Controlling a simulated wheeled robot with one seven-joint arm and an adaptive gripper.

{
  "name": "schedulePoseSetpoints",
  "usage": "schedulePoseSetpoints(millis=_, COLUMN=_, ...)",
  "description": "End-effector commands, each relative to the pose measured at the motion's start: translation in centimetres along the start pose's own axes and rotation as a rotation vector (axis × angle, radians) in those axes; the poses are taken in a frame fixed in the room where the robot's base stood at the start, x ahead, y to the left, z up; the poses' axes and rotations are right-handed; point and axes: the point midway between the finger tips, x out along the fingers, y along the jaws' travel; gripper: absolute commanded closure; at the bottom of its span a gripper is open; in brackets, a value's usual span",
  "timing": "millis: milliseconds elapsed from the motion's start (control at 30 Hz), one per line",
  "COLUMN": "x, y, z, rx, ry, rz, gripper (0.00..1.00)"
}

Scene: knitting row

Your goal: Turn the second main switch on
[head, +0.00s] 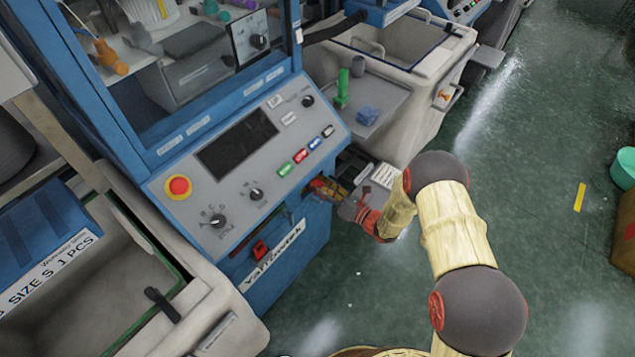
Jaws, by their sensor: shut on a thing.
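A blue knitting machine has a tilted grey control panel (290,120). On its lower front is a red switch (260,250). To the right of that, near the machine's front right corner, is a small red-and-yellow part (325,188), partly hidden, in a dark recess under the panel. I cannot tell for sure which of these is the second main switch. My gripper (343,203) is at the recess, right up against the red-and-yellow part, and appears shut on it. The fingertips are small and partly hidden, so the exact contact and the switch position cannot be read.
The panel carries a red emergency stop (178,186), black knobs (217,220) and several coloured buttons. A grey tray (375,95) with a green piece and a blue block stands behind. A grey bin (195,310) is at front left. Green floor (545,200) lies open at right.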

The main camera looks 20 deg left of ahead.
Motion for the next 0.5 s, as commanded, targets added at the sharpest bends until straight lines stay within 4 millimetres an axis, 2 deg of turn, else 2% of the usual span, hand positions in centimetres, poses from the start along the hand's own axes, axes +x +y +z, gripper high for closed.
schedulePoseSetpoints(millis=500, x=-0.04, y=-0.04, z=0.10, rx=0.489, ry=-0.001, rz=-0.001, gripper=0.76)
